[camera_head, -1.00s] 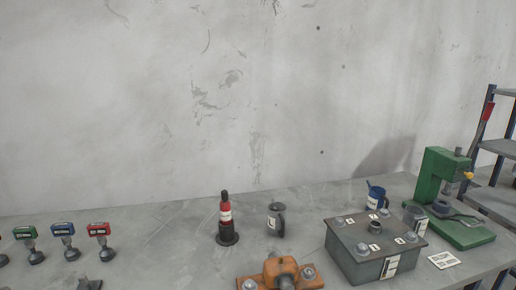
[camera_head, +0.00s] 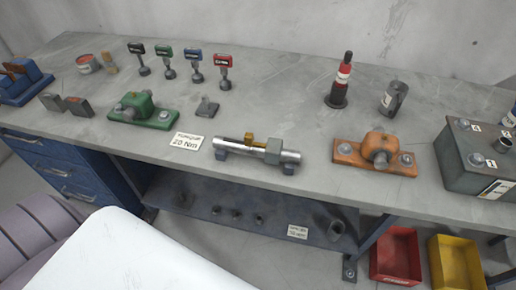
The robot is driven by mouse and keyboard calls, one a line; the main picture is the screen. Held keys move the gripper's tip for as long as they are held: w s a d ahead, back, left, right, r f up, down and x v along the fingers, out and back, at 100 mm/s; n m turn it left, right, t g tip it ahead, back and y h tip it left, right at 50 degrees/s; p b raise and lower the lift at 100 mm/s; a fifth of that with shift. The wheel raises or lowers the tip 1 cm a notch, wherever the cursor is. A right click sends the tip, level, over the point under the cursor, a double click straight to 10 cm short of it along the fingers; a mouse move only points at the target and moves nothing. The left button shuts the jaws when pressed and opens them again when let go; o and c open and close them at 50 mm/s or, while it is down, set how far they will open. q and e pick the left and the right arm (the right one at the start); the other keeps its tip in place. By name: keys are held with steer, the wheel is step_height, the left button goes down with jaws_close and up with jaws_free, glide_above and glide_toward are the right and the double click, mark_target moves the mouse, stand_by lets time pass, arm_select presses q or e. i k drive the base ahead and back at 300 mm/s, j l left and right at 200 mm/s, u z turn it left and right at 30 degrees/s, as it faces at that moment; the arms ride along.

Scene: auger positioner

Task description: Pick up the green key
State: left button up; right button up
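The green key (camera_head: 165,54) stands upright on the grey workbench (camera_head: 300,60), with a green head on a dark stem and a round base. It is in a row of similar keys, between a black key (camera_head: 137,50) on its left and a blue key (camera_head: 194,56) on its right. A red key (camera_head: 223,63) ends the row at the right. Neither of my grippers shows in the head view.
A green block fixture (camera_head: 147,112) and a small grey part (camera_head: 207,107) sit in front of the keys. A steel torque tool (camera_head: 258,150) lies near the front edge. An orange fixture (camera_head: 375,155) and a grey box (camera_head: 480,155) stand right. Red (camera_head: 397,255) and yellow (camera_head: 456,262) bins are below.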

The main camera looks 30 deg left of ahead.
mark_target(166, 52)
steer(key=u, duration=1.55)
steer(key=z, duration=1.7)
steer(key=u, duration=1.65)
